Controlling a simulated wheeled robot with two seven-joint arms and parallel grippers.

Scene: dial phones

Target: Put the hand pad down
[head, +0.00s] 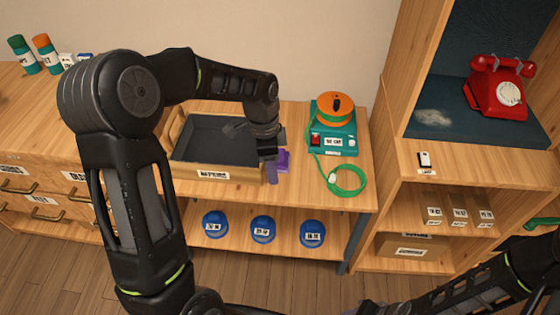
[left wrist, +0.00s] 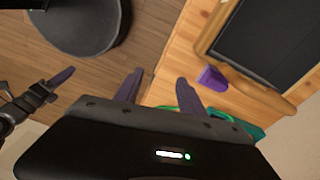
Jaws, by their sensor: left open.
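A small purple block, which looks like the hand pad (head: 284,160), rests on the wooden bench top in front of the dark tray. It also shows in the left wrist view (left wrist: 212,78), beside the tray's wooden rim. My left gripper (head: 271,172) is beside the block in the head view and partly covers it. In the left wrist view its two fingers (left wrist: 158,88) are spread apart with nothing between them, and the block is apart from them. My right gripper shows partly at the left of the left wrist view (left wrist: 38,92); its jaw state is unclear.
The dark-lined tray (head: 214,174) stands behind. A teal device with an orange spool (head: 335,110) and a green cord loop (head: 347,181) is to the right. Blue round items (head: 263,229) sit on the lower shelf. A red dial phone (head: 497,88) stands in the right cabinet.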

